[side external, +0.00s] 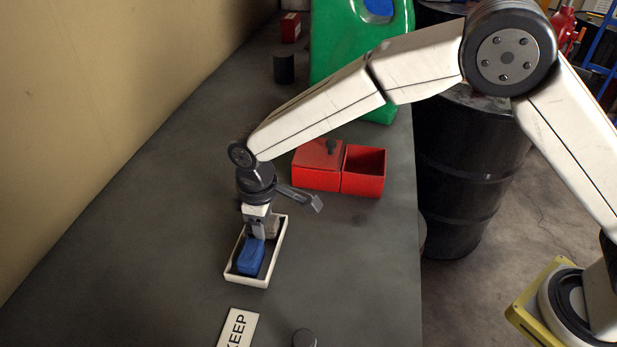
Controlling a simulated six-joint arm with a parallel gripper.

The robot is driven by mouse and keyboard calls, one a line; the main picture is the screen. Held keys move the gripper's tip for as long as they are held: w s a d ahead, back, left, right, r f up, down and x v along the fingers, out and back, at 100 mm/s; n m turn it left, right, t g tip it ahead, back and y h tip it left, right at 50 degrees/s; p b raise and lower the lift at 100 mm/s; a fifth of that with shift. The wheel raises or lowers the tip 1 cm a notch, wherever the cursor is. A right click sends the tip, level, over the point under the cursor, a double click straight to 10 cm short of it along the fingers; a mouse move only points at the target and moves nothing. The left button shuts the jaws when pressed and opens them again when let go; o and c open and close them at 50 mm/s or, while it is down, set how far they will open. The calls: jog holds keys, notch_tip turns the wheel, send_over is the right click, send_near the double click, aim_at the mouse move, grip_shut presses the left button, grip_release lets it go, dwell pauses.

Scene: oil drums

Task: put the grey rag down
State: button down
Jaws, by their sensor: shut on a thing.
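My gripper (257,234) points down over a small white tray (267,284) on the dark bench. A grey-beige piece of cloth, which looks like the grey rag (273,228), shows at the fingers, at the back of the tray. My gripper is shut on it; the fingers hide part of it. I cannot tell whether the rag touches the tray floor. A folded blue cloth (250,257) lies in the front part of the tray, just in front of the fingers.
A red box with two parts (363,172) stands behind and right of the tray. A green jerrycan (340,50) and a dark cylinder (284,69) stand farther back. A KEEP sign (238,328) and a grey cylinder (304,338) are in front. The bench's left side is clear.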

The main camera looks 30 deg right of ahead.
jog(key=shift+f, duration=0.1)
jog(key=c, duration=0.5)
grip_release()
notch_tip(320, 180, up, 12)
dwell(0.4)
dwell(0.4)
